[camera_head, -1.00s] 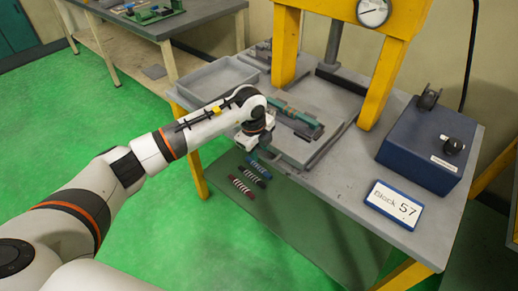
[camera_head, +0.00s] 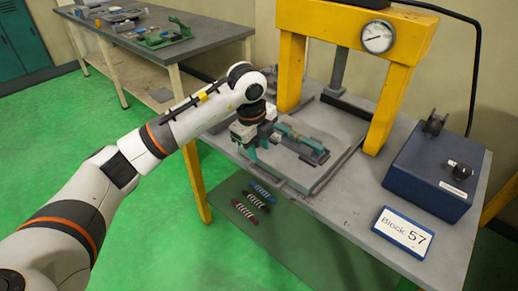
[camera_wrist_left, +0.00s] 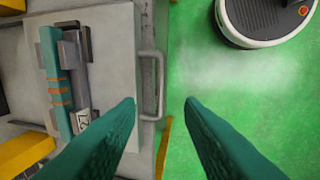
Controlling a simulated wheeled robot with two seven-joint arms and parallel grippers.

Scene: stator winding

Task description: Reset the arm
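My left gripper (camera_head: 256,150) is open and empty, at the front left edge of the press table. In the left wrist view its two green fingers (camera_wrist_left: 160,104) stand well apart, with the table edge and green floor between them. A green bar with orange bands (camera_wrist_left: 56,85) lies in a grey fixture on the plate, to the left of the fingers and apart from them. The fixture with the green bar (camera_head: 303,143) also shows in the head view, right of the gripper. My right gripper is not in view.
The yellow press frame (camera_head: 292,70) stands behind the plate. A blue control box (camera_head: 428,165) and a "Block 57" sign (camera_head: 403,230) are at the right. Several banded bars (camera_head: 252,203) lie on the lower shelf. A workbench (camera_head: 185,45) stands behind my arm.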

